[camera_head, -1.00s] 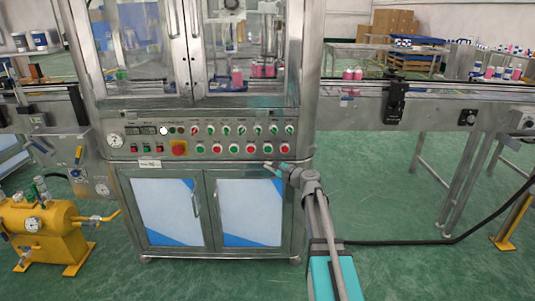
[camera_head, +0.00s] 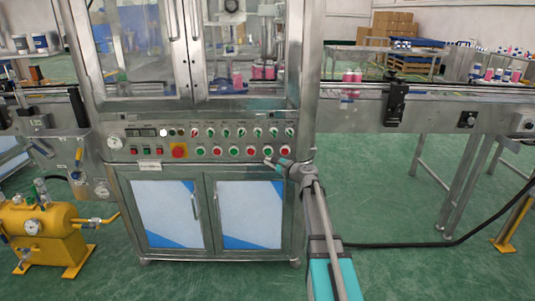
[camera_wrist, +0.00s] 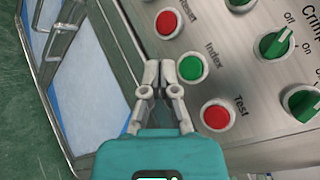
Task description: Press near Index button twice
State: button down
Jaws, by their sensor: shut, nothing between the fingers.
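The Index button is a round green button (camera_wrist: 191,67) beside the label "Index" in the wrist view. In the head view it is the green button (camera_head: 267,150) in the lower row of the panel. My gripper (camera_wrist: 158,74) is shut and empty, its two fingertips together just left of the Index button. I cannot tell how far they are from the panel surface. In the head view my gripper (camera_head: 268,161) is just below that button. The button is not covered by the fingers.
A red Reset button (camera_wrist: 168,22) and a red Test button (camera_wrist: 215,116) flank Index. Green rotary switches (camera_wrist: 274,43) stick out on the right. A cabinet door handle (camera_wrist: 64,28) is at the left. A red emergency stop (camera_head: 179,151) sits further left on the panel.

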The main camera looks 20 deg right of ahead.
aim_at(265, 153)
jog(key=shift+w+d, duration=0.3)
jog(key=shift+w, duration=0.65)
jog(key=shift+w+d, duration=0.3)
jog(key=shift+w, duration=0.6)
jog(key=shift+w+d, duration=0.25)
jog(key=shift+w, duration=0.5)
dwell(1.1)
jog(key=shift+s, duration=0.1)
jog(key=shift+s+a, duration=0.25)
jog(key=shift+s, duration=0.45)
dwell(0.4)
jog(key=shift+s+a, duration=0.25)
jog(key=shift+s, duration=0.55)
jog(key=shift+s+a, duration=0.3)
jog(key=shift+s, duration=0.5)
jog(key=shift+s+a, duration=0.25)
jog(key=shift+s, duration=0.55)
